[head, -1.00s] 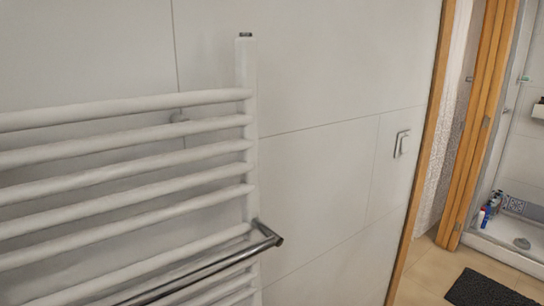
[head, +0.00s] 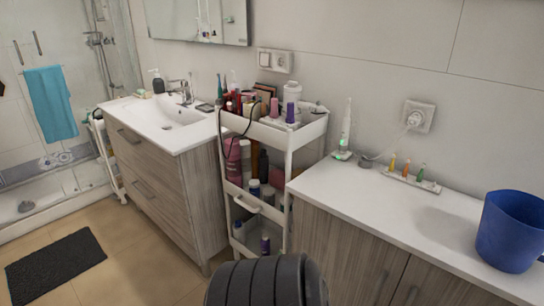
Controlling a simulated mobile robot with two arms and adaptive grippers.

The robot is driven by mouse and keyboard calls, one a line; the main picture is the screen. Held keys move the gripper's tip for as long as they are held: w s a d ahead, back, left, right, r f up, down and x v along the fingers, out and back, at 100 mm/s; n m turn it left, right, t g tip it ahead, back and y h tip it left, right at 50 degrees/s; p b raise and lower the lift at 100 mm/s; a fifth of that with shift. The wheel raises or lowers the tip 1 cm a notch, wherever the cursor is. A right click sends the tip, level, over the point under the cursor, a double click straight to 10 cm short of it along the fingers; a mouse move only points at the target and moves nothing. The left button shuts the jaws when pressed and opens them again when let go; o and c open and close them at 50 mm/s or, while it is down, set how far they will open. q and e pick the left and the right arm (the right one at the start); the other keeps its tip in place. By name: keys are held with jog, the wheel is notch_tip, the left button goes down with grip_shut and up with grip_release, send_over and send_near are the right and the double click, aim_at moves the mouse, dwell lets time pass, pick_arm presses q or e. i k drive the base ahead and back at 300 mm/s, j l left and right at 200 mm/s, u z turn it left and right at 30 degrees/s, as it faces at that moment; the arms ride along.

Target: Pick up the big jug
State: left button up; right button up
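A large blue open-topped vessel (head: 510,235) stands upright on the white counter (head: 375,205) at the right of the head view. It is the only big jug-like thing I see. Its right side is cut by the picture edge, and I see no handle or spout on the visible part. Neither of my grippers is in view.
A white cosmetics cart (head: 306,134) full of bottles stands between the sink cabinet (head: 160,180) and the counter. An electric toothbrush (head: 345,130) and a holder with small coloured brush heads (head: 412,181) stand near the wall. A dark ribbed shape fills the bottom centre.

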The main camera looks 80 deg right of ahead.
aim_at(510, 238)
jog(key=z, duration=4.35)
jog(key=i+l, duration=0.1)
jog(key=l, duration=0.25)
jog(key=i+l+u, duration=0.1)
jog(key=l+u, duration=0.3)
jog(key=l, duration=0.2)
jog(key=l+u, duration=0.35)
jog(key=l, duration=0.2)
